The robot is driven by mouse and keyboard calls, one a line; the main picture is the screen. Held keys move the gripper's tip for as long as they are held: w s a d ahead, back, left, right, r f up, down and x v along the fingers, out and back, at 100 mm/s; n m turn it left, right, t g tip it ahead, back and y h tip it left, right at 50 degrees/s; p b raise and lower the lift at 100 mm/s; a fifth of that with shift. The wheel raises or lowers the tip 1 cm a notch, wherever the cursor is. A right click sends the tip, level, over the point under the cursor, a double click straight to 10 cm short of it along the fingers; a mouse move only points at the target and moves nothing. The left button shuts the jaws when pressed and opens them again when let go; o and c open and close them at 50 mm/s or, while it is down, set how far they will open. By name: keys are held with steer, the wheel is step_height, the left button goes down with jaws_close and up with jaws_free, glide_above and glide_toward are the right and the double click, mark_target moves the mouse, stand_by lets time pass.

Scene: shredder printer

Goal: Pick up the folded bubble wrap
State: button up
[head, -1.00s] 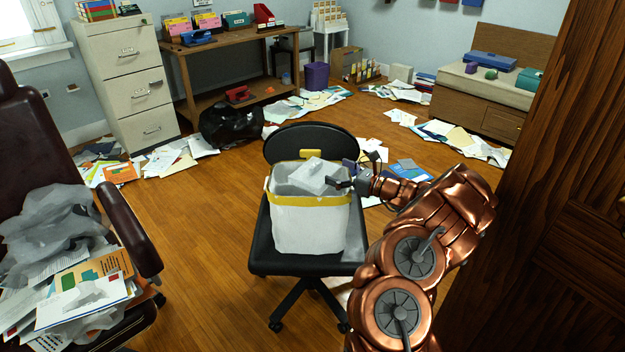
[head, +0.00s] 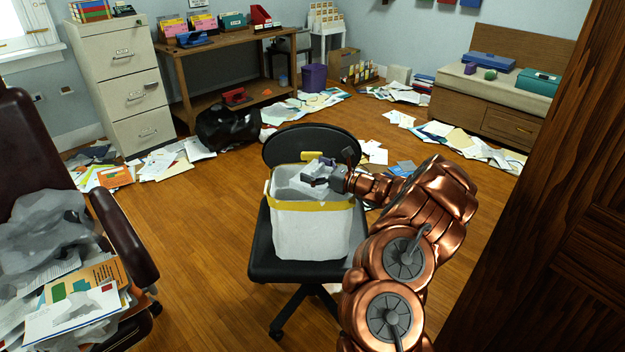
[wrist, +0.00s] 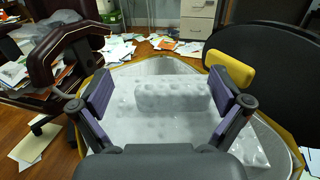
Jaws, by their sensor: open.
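The folded bubble wrap (wrist: 172,97) is a pale, bumpy block in the wrist view. It lies on top of more grey-white bubbly material inside a white bin with a yellow rim (head: 312,228). The bin stands on a black office chair (head: 308,145). My gripper (wrist: 166,98) is open, with one purple-padded finger on each side of the block in the wrist view. I cannot tell whether the fingers touch it. In the head view my gripper (head: 318,176) is at the bin's mouth and partly hides the wrap.
A brown chair (head: 120,235) piled with papers and grey plastic stands at the left. A dark wooden door (head: 545,230) is close on the right. A filing cabinet (head: 125,85) and desk stand behind. Papers litter the far floor; the floor left of the black chair is clear.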

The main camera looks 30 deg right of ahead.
mark_target(318, 167)
steer(key=shift+s+d, duration=0.2)
steer(key=shift+d, duration=0.25)
steer(key=shift+c, duration=0.2)
steer(key=shift+s+d+h, duration=0.15)
steer(key=shift+d+h, duration=0.15)
steer(key=c, duration=1.3)
steer(key=shift+r, duration=1.8)
steer(key=s+a, duration=0.2)
steer(key=s, duration=0.3)
steer(key=s+a+r, duration=0.1)
steer(key=s+a, duration=0.1)
steer(key=s, duration=0.2)
steer(key=s+a, duration=0.2)
steer(key=s, duration=0.3)
steer(key=shift+s+a+r, duration=0.15)
steer(key=shift+s+r, duration=0.05)
steer(key=shift+s, duration=0.1)
steer(key=shift+a, duration=0.15)
